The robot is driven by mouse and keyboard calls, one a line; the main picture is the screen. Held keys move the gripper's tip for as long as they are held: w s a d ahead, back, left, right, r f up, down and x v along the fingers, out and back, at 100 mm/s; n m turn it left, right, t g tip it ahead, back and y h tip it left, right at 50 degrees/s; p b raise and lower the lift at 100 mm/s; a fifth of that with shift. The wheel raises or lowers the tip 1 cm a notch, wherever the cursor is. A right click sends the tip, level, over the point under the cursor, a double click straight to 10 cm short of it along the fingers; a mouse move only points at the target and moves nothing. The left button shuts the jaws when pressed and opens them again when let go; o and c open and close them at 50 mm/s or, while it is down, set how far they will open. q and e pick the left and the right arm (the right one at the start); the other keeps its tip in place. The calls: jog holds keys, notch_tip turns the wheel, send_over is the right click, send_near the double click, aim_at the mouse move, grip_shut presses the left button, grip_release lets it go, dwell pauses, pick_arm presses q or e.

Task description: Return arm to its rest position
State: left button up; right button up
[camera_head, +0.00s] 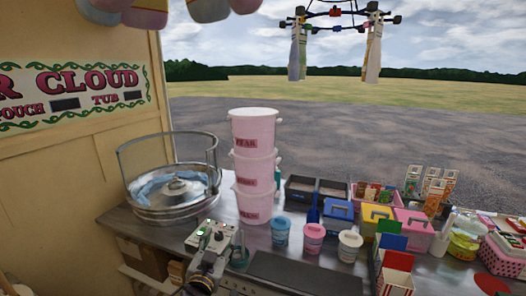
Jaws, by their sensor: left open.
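My left gripper (215,262) shows at the bottom of the head view, left of centre. Its fingers are open and I see nothing between them. It is over the front of the metal counter (120,219), just in front of a pale control box (212,237) with a green-lit button and knobs. I cannot tell whether it touches the box. My right gripper is not in view.
A round metal floss machine (172,212) with a clear guard stands at the left. Stacked pink tubs (256,165) are behind the control box. Small tubs (281,231) and coloured boxes (338,210) crowd the right. A dark mat (305,274) lies bare in front.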

pick_arm(q)
jog(key=s+a+f+n+g, duration=0.1)
jog(key=s+a+f+g, duration=0.2)
jog(key=s+f+g, duration=0.35)
jog(key=s+a+f+g+y, duration=0.1)
jog(key=s+a+f+g, duration=0.2)
jog(key=s+f, duration=0.6)
jog(key=s+a+f+n+g, duration=0.1)
jog(key=s+a+f+g, duration=0.3)
jog(key=s, duration=0.7)
notch_tip(320, 180, down, 34)
jog(key=s+r+g, duration=0.1)
jog(key=s, duration=0.1)
jog(key=s+a+f, duration=0.2)
jog(key=s+f, duration=0.8)
jog(key=s, duration=0.1)
jog(key=s+a+f+g, duration=0.1)
jog(key=s+a+f, duration=0.1)
jog(key=s+f, duration=0.9)
jog(key=shift+a+m+y, duration=0.3)
jog(key=shift+m, duration=0.1)
